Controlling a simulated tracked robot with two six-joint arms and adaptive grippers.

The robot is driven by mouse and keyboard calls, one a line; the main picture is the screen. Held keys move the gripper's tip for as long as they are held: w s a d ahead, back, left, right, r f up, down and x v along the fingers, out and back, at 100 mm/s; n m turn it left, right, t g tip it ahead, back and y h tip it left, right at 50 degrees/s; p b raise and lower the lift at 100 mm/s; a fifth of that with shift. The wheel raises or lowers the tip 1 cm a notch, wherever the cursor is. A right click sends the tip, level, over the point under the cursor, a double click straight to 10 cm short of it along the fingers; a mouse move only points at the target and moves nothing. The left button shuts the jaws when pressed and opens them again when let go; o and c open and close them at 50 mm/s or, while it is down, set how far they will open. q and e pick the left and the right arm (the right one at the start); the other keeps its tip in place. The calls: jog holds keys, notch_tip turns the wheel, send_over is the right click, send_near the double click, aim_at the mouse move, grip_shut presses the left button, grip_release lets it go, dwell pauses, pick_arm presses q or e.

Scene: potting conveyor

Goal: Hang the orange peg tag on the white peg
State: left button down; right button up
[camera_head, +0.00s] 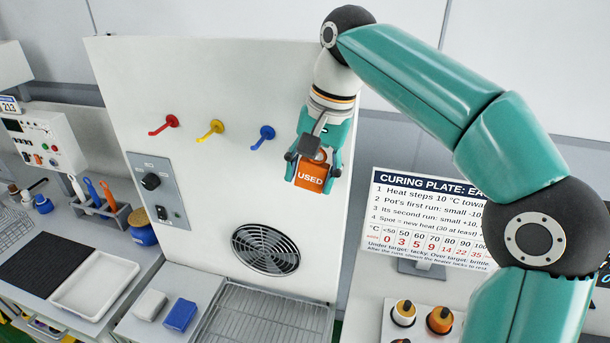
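The orange tag (312,176), marked "USED", is at the front panel, to the right of the blue peg. My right gripper (314,163) is at the tag, with its fingers around the upper part of it. I cannot tell whether the fingers grip the tag or stand apart from it. The white peg is not visible; my gripper and the tag cover the panel right of the blue peg. Whether the tag hangs on a peg cannot be seen. My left gripper is not in view.
The pale upright panel (186,75) carries a red peg (165,125), a yellow peg (211,130) and a blue peg (263,137), all bare. Below are a round fan grille (266,248) and a wire rack (262,316). A sign (425,222) stands at right.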

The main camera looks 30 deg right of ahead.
jog(key=o, duration=0.3)
jog(key=shift+d+f, duration=0.15)
jog(key=shift+f, duration=0.05)
jog(key=shift+r, duration=0.15)
jog(key=v, duration=0.6)
jog(key=shift+r, duration=0.15)
jog(key=shift+v, duration=0.8)
